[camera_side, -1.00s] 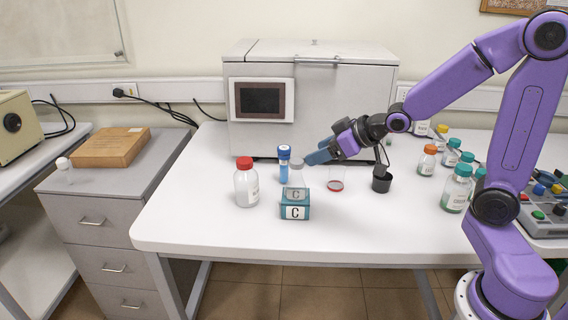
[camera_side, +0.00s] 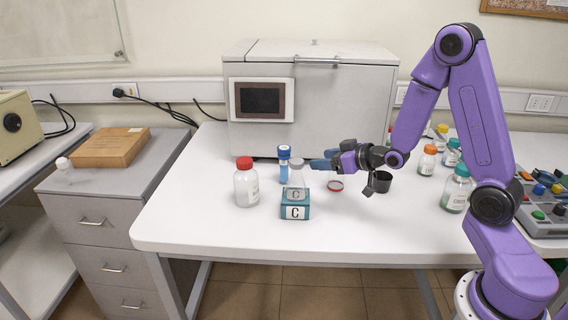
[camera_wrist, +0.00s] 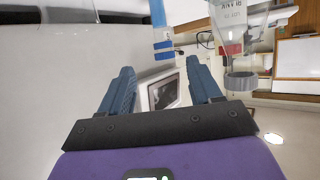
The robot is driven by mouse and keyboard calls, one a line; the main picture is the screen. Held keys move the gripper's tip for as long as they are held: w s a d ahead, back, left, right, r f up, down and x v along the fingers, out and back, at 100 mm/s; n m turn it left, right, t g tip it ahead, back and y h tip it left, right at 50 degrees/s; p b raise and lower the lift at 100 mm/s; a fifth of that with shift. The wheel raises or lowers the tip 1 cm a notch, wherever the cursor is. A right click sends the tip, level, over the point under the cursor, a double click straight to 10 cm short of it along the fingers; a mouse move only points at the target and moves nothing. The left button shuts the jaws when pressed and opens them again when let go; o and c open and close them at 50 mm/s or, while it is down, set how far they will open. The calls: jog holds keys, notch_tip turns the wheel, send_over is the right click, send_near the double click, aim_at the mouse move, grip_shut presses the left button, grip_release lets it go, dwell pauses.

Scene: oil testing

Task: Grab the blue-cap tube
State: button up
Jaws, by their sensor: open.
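The blue-cap tube (camera_side: 284,168) stands upright on the white table, just left of a clear flask (camera_side: 297,176). It also shows in the wrist view (camera_wrist: 158,18), at the top centre, with its blue cap toward the picture's bottom. My gripper (camera_side: 322,160) is to the right of the tube, roughly level, at about the height of its upper part. In the wrist view my gripper (camera_wrist: 160,66) is open, with two blue fingers apart and nothing between them. The tube is ahead of the fingertips, between their lines, and apart from them.
The flask stands at a blue block marked C (camera_side: 295,212), close to the tube; in the wrist view the flask (camera_wrist: 234,40) is right of it. A red-cap bottle (camera_side: 246,186) stands left. A red-rimmed dish (camera_side: 335,185) and black cup (camera_side: 383,182) are right. A grey machine (camera_side: 340,110) stands behind.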

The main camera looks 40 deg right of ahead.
aim_at(280, 164)
jog(key=x, duration=0.8)
jog(key=f+x, duration=0.1)
jog(key=x, duration=0.3)
jog(key=shift+a, duration=0.1)
jog(key=shift+x, duration=2.75)
jog(key=shift+a+r, duration=0.1)
jog(key=shift+a, duration=0.1)
jog(key=c, duration=1.1)
